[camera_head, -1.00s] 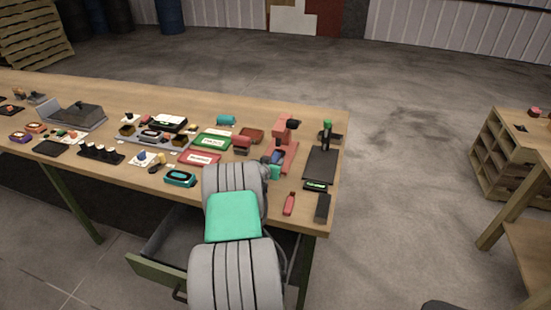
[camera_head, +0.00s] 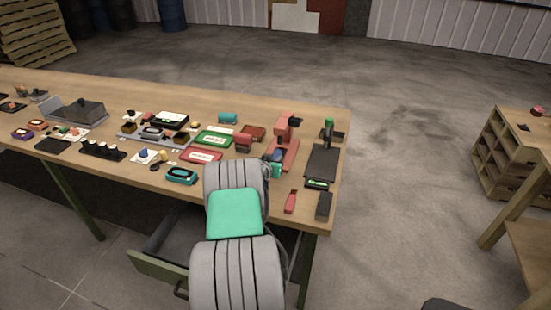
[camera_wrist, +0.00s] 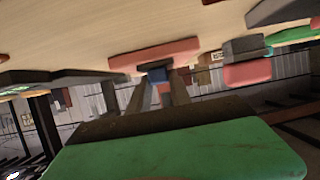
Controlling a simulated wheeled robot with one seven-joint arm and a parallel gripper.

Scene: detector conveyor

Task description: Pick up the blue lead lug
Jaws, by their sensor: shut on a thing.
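The blue lead lug (camera_wrist: 157,76) shows in the wrist view as a small blue piece between my fingertips, under a dark part. My gripper (camera_wrist: 159,88) is shut on it. In the head view, the blue piece (camera_head: 277,155) is small, at the red press (camera_head: 284,145), with my gripper (camera_head: 271,168) just in front of it. My arm hides part of the gripper there. I cannot tell whether the lug still touches the press.
A black scale-like plate (camera_head: 322,162) stands right of the press. A red marker-like piece (camera_head: 290,202) and a dark block (camera_head: 324,206) lie near the front edge. Red (camera_head: 201,157) and green (camera_head: 213,138) trays lie left. An open drawer (camera_head: 160,268) juts out below.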

